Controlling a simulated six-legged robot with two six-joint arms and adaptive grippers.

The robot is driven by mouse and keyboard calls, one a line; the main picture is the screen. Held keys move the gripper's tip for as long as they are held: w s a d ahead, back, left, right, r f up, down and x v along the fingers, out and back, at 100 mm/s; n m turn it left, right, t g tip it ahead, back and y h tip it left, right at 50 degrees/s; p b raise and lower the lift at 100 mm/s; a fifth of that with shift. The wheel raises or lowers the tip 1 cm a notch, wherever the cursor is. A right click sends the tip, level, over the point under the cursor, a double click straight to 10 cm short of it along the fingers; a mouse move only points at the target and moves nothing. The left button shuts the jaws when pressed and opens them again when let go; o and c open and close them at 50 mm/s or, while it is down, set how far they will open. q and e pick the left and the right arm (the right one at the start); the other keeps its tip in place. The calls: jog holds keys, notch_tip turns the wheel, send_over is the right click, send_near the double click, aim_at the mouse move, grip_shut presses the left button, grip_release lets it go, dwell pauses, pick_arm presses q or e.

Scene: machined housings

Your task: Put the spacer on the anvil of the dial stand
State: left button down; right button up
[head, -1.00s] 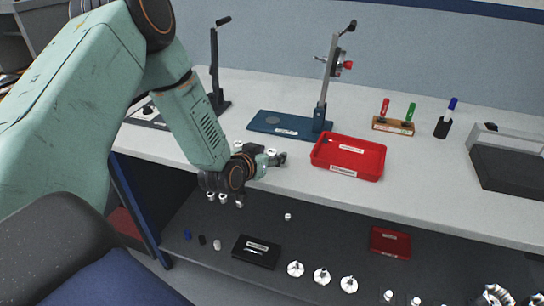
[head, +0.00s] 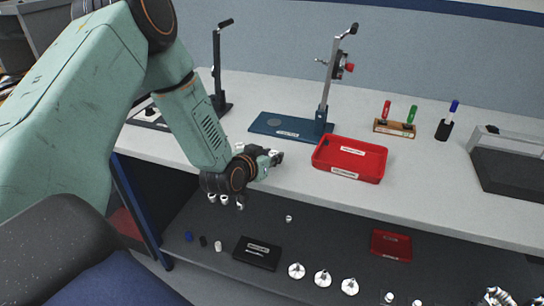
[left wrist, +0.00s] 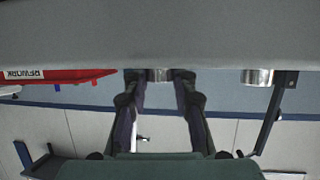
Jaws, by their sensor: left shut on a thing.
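My left gripper (head: 277,157) is low over the front part of the bench, left of the red tray. In the left wrist view its two fingers (left wrist: 158,88) are shut on a short metal cylinder, the spacer (left wrist: 159,75), at the bench surface. A second metal cylinder (left wrist: 257,76) stands apart on the bench, to the right in that view. The dial stand has a blue base (head: 290,131), an upright post (head: 324,92) and a dial with a red part. A round grey anvil (head: 274,122) lies on the base, bare, behind my gripper. My right gripper is out of view.
The red tray (head: 348,172) stands right of my gripper. Another black stand (head: 216,72) is at the left. A marker rack (head: 394,128), a pen cup (head: 442,129) and a dark box (head: 510,165) are to the right. A lower shelf holds several small parts.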

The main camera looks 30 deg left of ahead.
pick_arm(q)
notch_tip(320, 180, up, 10)
jog(key=p, duration=0.3)
jog(key=s+d+f+m+h, duration=0.1)
jog(key=d+m+h, duration=0.1)
jog(key=d, duration=0.1)
jog(key=s+d+f+m+h, duration=0.1)
jog(key=s+d+m+h, duration=0.1)
jog(key=d, duration=0.1)
jog(key=s+d+f+m+g+h, duration=0.1)
jog(key=s+d+h, duration=0.1)
jog(key=d, duration=0.2)
jog(key=shift+d+m+h+b, duration=0.1)
jog(key=shift+m+h+b, duration=0.2)
jog(key=shift+m+b, duration=0.1)
jog(key=s+d+f+m+g+h+b, duration=0.2)
jog(key=s+d+m+g+h+b, duration=0.1)
jog(key=s, duration=0.8)
jog(key=d+m+g+h, duration=0.1)
jog(key=d+m+h, duration=0.1)
jog(key=d+m, duration=0.1)
jog(key=shift+d+f+h, duration=0.2)
jog(key=shift+d+h, duration=0.1)
jog(key=shift+d, duration=0.55)
